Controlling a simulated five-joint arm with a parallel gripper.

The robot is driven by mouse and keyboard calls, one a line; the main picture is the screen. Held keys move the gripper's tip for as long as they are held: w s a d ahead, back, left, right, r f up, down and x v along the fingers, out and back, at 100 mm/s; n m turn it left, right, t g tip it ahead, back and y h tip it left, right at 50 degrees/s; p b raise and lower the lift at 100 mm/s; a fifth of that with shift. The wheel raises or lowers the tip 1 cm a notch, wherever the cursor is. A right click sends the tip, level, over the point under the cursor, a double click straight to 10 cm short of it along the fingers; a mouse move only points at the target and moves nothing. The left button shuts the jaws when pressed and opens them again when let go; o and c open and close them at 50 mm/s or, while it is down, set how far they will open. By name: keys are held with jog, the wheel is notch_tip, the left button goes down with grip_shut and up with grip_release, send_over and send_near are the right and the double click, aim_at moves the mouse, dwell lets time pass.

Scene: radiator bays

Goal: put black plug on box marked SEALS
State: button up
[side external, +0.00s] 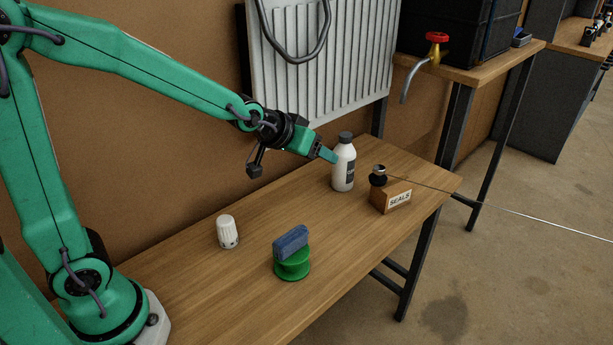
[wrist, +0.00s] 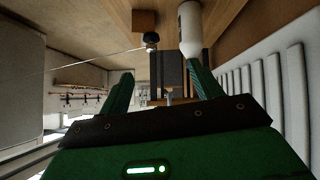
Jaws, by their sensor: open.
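The black plug (side external: 378,178), dark with a shiny metal top, stands on the top of the wooden box marked SEALS (side external: 384,198), toward its left end. In the wrist view, which is upside down, the plug (wrist: 151,39) shows against the box (wrist: 144,20). My gripper (side external: 330,155) is open and empty, raised above the table to the left of the plug and apart from it. Its two green fingers (wrist: 160,75) are spread in the wrist view.
A white bottle (side external: 343,168) with a dark cap stands right at my fingertips; I cannot tell if they touch. A thin line runs from the plug off to the right. A white knob (side external: 228,232) and a blue block (side external: 290,241) on a green spool (side external: 292,266) stand nearer.

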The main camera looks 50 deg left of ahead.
jog(key=s+a+r+g, duration=0.1)
jog(key=s+r+g, duration=0.1)
jog(key=s, duration=1)
jog(key=s+a+r+m+g, duration=0.1)
jog(key=s+a+r+g, duration=0.1)
jog(key=s, duration=1)
jog(key=shift+a+r+y, duration=0.25)
jog(key=shift+r+y, duration=0.05)
jog(key=shift+r, duration=0.05)
jog(key=shift+o, duration=0.3)
jog(key=shift+w, duration=0.15)
jog(key=n, duration=0.1)
send_over(376, 168)
jog(key=s, duration=0.3)
notch_tip(376, 168, down, 11)
jog(key=shift+x, duration=1.05)
